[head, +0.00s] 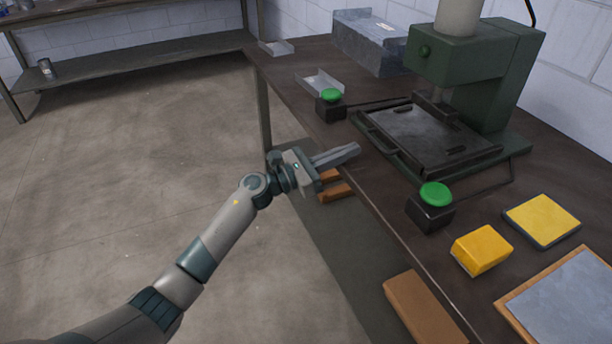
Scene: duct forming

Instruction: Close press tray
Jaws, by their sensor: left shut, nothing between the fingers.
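The green press (485,75) stands on the dark workbench at the upper right. Its flat dark press tray (425,138) lies at the press base, with a rail or handle along its near left edge by the bench's front edge. Part of the tray's far side is under the press head. My left gripper (352,152) is shut and empty. Its fingers point right toward the tray at the bench's front edge, a short way left of the tray and apart from it as far as I can tell. My right gripper is not in view.
Two green buttons on black boxes stand on the workbench (385,210), one behind the gripper (331,96) and one in front (435,195). A yellow block (482,250), a yellow pad (541,219) and a metal sheet on a board (570,295) lie nearer. Bent metal pieces lie farther back.

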